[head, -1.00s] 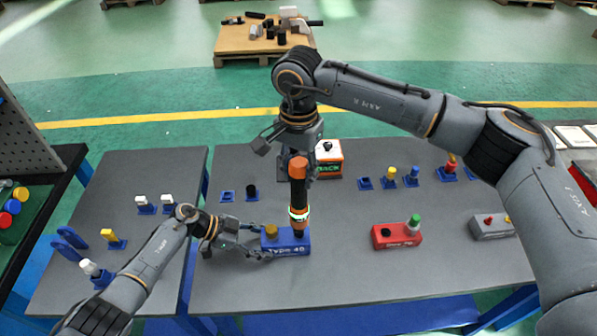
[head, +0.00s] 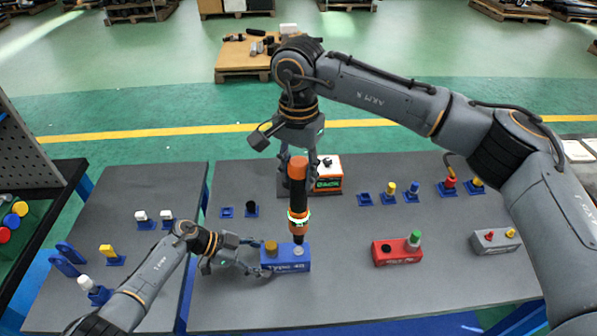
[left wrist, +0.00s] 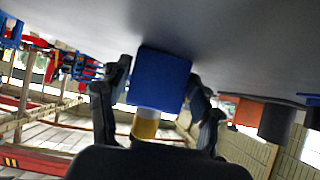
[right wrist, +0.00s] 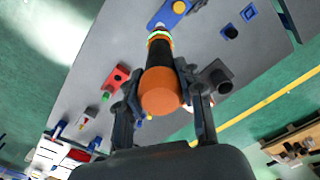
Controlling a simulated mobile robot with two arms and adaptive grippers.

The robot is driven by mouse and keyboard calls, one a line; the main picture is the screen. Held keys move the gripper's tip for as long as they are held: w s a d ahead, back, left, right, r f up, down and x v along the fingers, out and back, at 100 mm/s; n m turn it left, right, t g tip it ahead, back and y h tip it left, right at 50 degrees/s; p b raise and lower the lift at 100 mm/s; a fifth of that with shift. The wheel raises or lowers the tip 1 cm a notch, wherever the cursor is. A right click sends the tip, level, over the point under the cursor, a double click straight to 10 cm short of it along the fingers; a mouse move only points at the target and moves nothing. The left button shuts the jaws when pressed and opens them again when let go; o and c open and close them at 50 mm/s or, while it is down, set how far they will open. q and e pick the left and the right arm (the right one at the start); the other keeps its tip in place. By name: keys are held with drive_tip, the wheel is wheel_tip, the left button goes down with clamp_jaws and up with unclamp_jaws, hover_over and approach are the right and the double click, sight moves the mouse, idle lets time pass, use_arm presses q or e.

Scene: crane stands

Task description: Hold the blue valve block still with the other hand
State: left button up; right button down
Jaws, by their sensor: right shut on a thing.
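The blue valve block (head: 287,265) lies near the front edge of the middle table, lettering facing front. A yellow-brown knob (head: 271,248) and a grey round fitting (head: 298,251) are on its top. My left gripper (head: 264,257) is at its left end, with one finger behind and one in front. In the left wrist view the block (left wrist: 160,80) is between the fingers, which look slightly apart from it. My right gripper (right wrist: 160,82) is shut on a black-and-orange tool (head: 298,203), held upright with its tip just above the grey fitting; contact is unclear.
A red block (head: 397,251) with a green knob and a grey block (head: 495,241) stand to the right. An orange-and-white box (head: 328,175) is behind the tool. Blue stands with coloured pegs line the back right. A left table (head: 130,220) holds more stands.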

use_arm(q)
drive_tip(key=shift+o, duration=1)
use_arm(e)
drive_tip(key=shift+r, duration=0.1)
use_arm(q)
drive_tip(key=shift+a, duration=0.1)
drive_tip(key=v, duration=1.1)
drive_tip(key=shift+w+a+r, duration=0.1)
drive_tip(key=shift+a+r, duration=0.2)
